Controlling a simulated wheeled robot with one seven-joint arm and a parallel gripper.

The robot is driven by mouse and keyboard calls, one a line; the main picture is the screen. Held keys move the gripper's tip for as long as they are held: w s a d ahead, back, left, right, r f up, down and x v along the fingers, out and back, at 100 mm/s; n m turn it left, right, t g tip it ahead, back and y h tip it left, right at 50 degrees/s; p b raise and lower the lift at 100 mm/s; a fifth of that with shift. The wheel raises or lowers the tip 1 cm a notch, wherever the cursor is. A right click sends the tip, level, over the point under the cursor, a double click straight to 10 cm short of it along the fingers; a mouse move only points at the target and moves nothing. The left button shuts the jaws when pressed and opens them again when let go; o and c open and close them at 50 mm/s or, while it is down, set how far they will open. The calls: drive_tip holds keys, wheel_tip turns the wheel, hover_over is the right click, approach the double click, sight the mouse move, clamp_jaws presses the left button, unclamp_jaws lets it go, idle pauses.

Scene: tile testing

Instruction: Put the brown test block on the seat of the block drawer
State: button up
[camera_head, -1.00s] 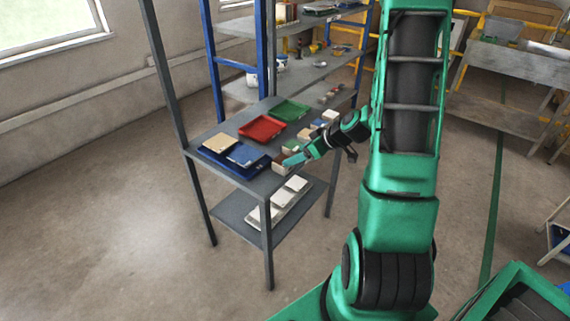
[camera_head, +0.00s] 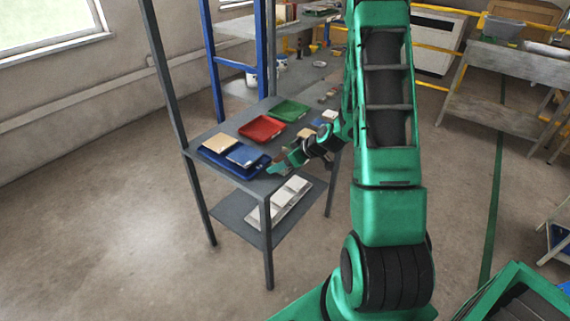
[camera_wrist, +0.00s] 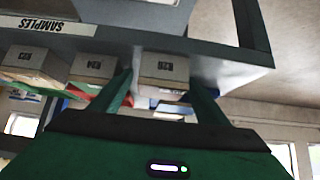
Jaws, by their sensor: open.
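My gripper (camera_head: 279,165) is open at the front right of the shelf's upper board in the head view. In the wrist view, which is upside down, its two green fingers (camera_wrist: 163,84) reach toward a grey-brown block (camera_wrist: 164,68) with a label. That block shows between the fingertips; I cannot tell whether they touch it. A second labelled block (camera_wrist: 93,66) and a third (camera_wrist: 33,65) stand in a row beside it. In the head view my gripper and arm hide most of this row. I cannot make out the block drawer or its seat in either view.
The shelf board (camera_head: 203,139) carries a blue tray (camera_head: 228,172) with tan and blue tiles, a red tray (camera_head: 262,129) and a green tray (camera_head: 288,110). White tiles (camera_head: 288,190) lie on the board below. Shelf posts (camera_head: 267,245) stand close by. A workbench (camera_head: 500,60) stands at right.

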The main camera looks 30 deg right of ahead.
drive_tip(key=shift+c, duration=0.4)
drive_tip(key=c, duration=1.5)
drive_tip(key=shift+r, duration=0.15)
